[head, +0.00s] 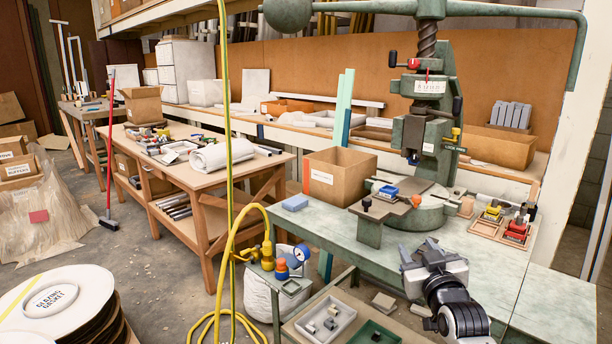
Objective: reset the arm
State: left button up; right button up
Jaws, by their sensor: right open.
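The green fly press (439,150) stands on the grey-green bench (480,262) at right. Its arm (510,10) runs across the top of the picture, with a round ball weight (288,14) at the left end. The arm's right end bends downward beside a pale post. The threaded screw (427,40) shows below the arm's hub. My right gripper (430,254) is open and empty over the front of the bench, below the press bed and well apart from the arm. My left gripper is out of view.
A cardboard box (340,176) and a blue block (295,203) sit left of the press. Small clamps in wooden trays (487,228) lie at right. A yellow hose (229,130) rises vertically at left of the bench. The bench's right front is clear.

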jog(key=w+d+r+g+h, duration=0.1)
jog(key=w+d+r+h, duration=0.15)
jog(key=d, duration=0.95)
jog(key=s+a+f+n+g+y, duration=0.1)
jog(key=s+a+f+g+y, duration=0.1)
jog(key=s+a+f, duration=0.55)
jog(key=s+a+f+g+y, duration=0.1)
jog(key=s+a+f, duration=0.3)
jog(key=s+f, duration=0.6)
jog(key=s+a+f+g+y, duration=0.1)
jog(key=s+a+f, duration=0.2)
jog(key=s, duration=0.7)
jog(key=s+a+f+g+y, duration=0.1)
jog(key=s+a+f, duration=0.3)
jog(key=s, duration=0.5)
jog(key=shift+s+a+f+m+g, duration=0.25)
jog(key=shift+s+a+m+g, duration=0.15)
jog(key=shift+a+g, duration=0.6)
